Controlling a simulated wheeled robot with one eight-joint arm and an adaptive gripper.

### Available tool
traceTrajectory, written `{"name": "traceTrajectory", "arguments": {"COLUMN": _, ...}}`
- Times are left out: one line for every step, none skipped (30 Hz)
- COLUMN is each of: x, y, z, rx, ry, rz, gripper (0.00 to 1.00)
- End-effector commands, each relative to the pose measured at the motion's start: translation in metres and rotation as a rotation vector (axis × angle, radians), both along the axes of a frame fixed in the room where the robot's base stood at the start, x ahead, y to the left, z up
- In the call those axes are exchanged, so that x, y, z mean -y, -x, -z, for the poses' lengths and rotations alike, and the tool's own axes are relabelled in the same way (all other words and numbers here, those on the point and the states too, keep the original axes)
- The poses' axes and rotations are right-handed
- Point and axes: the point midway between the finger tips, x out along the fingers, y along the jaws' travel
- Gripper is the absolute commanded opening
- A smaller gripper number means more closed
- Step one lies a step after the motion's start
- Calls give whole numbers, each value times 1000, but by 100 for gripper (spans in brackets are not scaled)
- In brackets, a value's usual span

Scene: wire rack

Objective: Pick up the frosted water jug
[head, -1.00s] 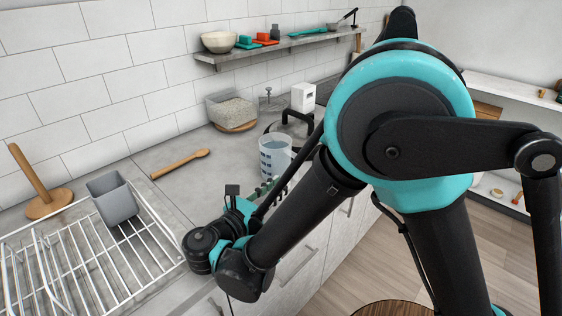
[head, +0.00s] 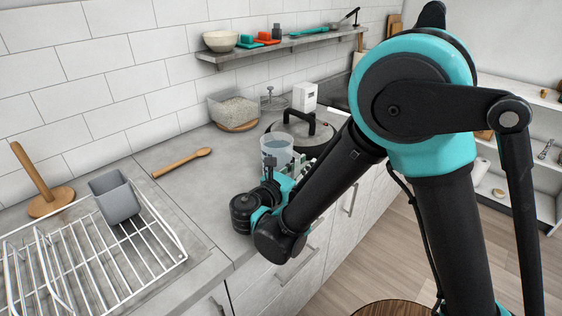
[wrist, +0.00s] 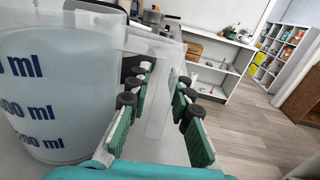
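The frosted water jug (head: 275,147) stands on the counter, translucent with a handle. In the wrist view the jug (wrist: 55,95) fills the left side, with blue ml marks on its wall. Its pale handle (wrist: 157,105) lies between the two green-padded fingers of my gripper (wrist: 164,92). The fingers are open, with a visible gap between the handle and the right finger. In the head view my gripper (head: 298,168) is at the jug's front right side, partly hidden by my arm.
A dark pan with a lid (head: 318,135) sits just behind the jug. A clear container of grain (head: 232,108), a white box (head: 304,96) and a wooden spoon (head: 183,162) are on the counter. A wire rack (head: 95,262) with a grey cup (head: 115,197) is at left.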

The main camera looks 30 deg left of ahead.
Motion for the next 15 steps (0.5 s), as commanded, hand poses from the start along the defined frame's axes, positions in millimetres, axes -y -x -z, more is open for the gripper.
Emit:
{"name": "traceTrajectory", "arguments": {"x": 1, "y": -2, "z": 0, "rx": 0, "ry": 0, "rz": 1, "gripper": 21}}
{"name": "traceTrajectory", "arguments": {"x": 1, "y": -2, "z": 0, "rx": 0, "ry": 0, "rz": 0, "gripper": 21}}
{"name": "traceTrajectory", "arguments": {"x": 0, "y": -2, "z": 0, "rx": 0, "ry": 0, "rz": 0, "gripper": 21}}
{"name": "traceTrajectory", "arguments": {"x": 0, "y": -2, "z": 0, "rx": 0, "ry": 0, "rz": 0, "gripper": 21}}
{"name": "traceTrajectory", "arguments": {"x": 0, "y": -2, "z": 0, "rx": 0, "ry": 0, "rz": 0, "gripper": 21}}
{"name": "traceTrajectory", "arguments": {"x": 0, "y": -1, "z": 0, "rx": 0, "ry": 0, "rz": 0, "gripper": 21}}
{"name": "traceTrajectory", "arguments": {"x": 0, "y": -1, "z": 0, "rx": 0, "ry": 0, "rz": 0, "gripper": 21}}
{"name": "traceTrajectory", "arguments": {"x": 0, "y": -1, "z": 0, "rx": 0, "ry": 0, "rz": 0, "gripper": 17}}
{"name": "traceTrajectory", "arguments": {"x": 0, "y": -1, "z": 0, "rx": 0, "ry": 0, "rz": 0, "gripper": 12}}
{"name": "traceTrajectory", "arguments": {"x": 0, "y": -1, "z": 0, "rx": 0, "ry": 0, "rz": 0, "gripper": 8}}
{"name": "traceTrajectory", "arguments": {"x": 0, "y": -1, "z": 0, "rx": 0, "ry": 0, "rz": 0, "gripper": 5}}
{"name": "traceTrajectory", "arguments": {"x": 0, "y": -1, "z": 0, "rx": 0, "ry": 0, "rz": 0, "gripper": 0}}
{"name": "traceTrajectory", "arguments": {"x": 0, "y": -1, "z": 0, "rx": 0, "ry": 0, "rz": -1, "gripper": 0}}
{"name": "traceTrajectory", "arguments": {"x": 0, "y": -1, "z": 0, "rx": 0, "ry": 0, "rz": -1, "gripper": 0}}
{"name": "traceTrajectory", "arguments": {"x": 0, "y": -1, "z": 0, "rx": 0, "ry": 0, "rz": -1, "gripper": 0}}
